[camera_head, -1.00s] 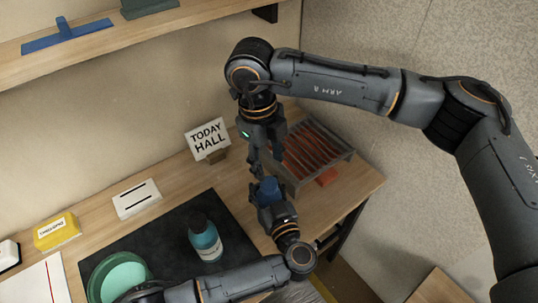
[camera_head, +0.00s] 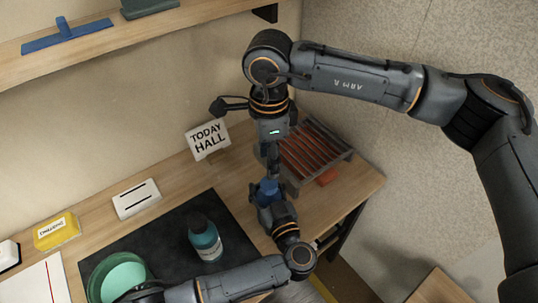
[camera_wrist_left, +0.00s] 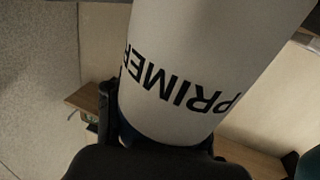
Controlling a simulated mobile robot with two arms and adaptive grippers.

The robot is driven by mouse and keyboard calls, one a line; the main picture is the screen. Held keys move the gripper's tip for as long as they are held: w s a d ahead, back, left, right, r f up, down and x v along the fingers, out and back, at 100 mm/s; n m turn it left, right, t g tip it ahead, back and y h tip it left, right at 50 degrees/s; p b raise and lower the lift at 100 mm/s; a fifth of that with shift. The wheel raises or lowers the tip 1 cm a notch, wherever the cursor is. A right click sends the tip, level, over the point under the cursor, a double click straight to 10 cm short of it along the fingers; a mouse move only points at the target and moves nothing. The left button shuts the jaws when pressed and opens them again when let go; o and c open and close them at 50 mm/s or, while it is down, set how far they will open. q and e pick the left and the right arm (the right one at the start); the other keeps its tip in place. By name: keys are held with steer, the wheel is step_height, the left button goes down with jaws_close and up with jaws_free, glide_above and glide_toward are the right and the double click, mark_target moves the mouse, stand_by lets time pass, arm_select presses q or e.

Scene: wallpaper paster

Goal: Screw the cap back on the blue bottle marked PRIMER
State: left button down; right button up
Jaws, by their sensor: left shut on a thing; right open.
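The blue PRIMER bottle (camera_head: 268,186) is held by my left gripper (camera_head: 268,199) near the table's right part. In the left wrist view its white label (camera_wrist_left: 195,70) fills much of the picture, with PRIMER upside down. My right gripper (camera_head: 273,164) is open and points down just above the bottle's top. The fingers overlap the bottle's top in the head view, so I cannot tell where the cap is or whether it touches the bottle.
A teal bottle with a dark cap (camera_head: 205,242) and a green tub (camera_head: 121,274) stand on the dark mat (camera_head: 160,232). A slatted rack (camera_head: 312,152) is behind right. The TODAY HALL sign (camera_head: 208,138), a white block (camera_head: 136,198) and a yellow block (camera_head: 57,231) line the back.

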mark_target(269, 182)
steer(key=shift+f, duration=4)
steer(key=shift+c, duration=0.2)
jaws_close()
steer(key=shift+m, duration=1)
steer(key=shift+o, duration=1.9)
jaws_free()
steer(key=shift+r, duration=0.1)
step_height(269, 182, up, 12)
